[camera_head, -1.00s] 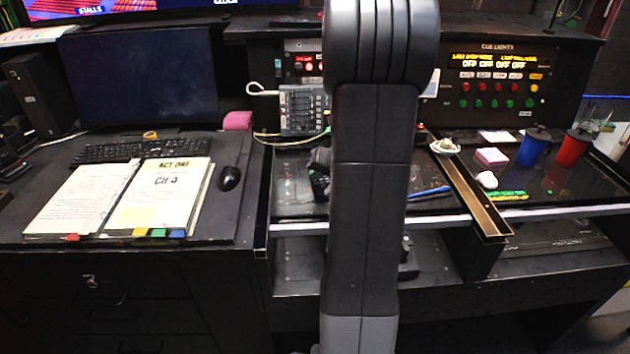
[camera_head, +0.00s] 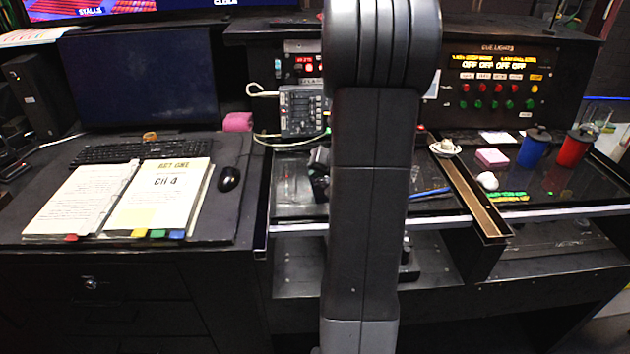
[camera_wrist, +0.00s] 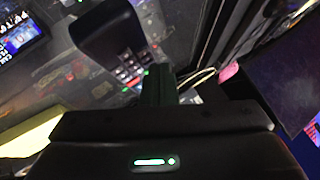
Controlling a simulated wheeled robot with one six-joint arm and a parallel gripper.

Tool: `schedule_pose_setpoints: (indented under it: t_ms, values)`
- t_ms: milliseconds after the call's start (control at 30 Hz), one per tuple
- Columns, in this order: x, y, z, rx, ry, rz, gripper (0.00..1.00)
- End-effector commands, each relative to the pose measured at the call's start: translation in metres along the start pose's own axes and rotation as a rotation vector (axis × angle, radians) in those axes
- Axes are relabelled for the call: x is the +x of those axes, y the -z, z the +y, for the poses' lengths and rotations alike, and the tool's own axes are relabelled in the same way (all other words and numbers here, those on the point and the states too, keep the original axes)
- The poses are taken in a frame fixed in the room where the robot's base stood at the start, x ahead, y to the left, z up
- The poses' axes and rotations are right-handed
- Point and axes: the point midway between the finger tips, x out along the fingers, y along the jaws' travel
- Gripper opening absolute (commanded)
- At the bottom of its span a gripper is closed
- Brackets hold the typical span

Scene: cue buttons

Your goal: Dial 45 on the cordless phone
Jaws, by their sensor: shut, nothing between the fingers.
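In the wrist view, a dark handset-like thing (camera_wrist: 103,29) with small red and pale keys (camera_wrist: 130,70) lies just beyond my fingers; it appears to be the cordless phone. My gripper (camera_wrist: 158,80) is shut and empty, its tip close to the keys. I cannot tell whether it touches them, and the digits are too small to read. In the head view my own arm hides the gripper. A dark object (camera_head: 319,175), possibly the phone, shows partly behind the arm's left side.
A grey corded keypad unit (camera_head: 302,110) stands behind the desk edge. An open binder (camera_head: 160,198), keyboard (camera_head: 135,150) and mouse (camera_head: 229,178) are at left. A brass-edged channel (camera_head: 467,190), pink block (camera_head: 491,158), blue mug (camera_head: 533,148) and red mug (camera_head: 574,149) are at right.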

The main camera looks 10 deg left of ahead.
Motion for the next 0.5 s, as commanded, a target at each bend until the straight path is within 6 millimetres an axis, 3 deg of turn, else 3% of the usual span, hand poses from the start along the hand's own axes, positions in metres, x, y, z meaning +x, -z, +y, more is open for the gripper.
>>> schedule_pose_setpoints:
  t_ms: [500]
  values:
    - [-0.0067, 0.0051, -0.0051, 0.001, 0.000, 0.001, 0.00]
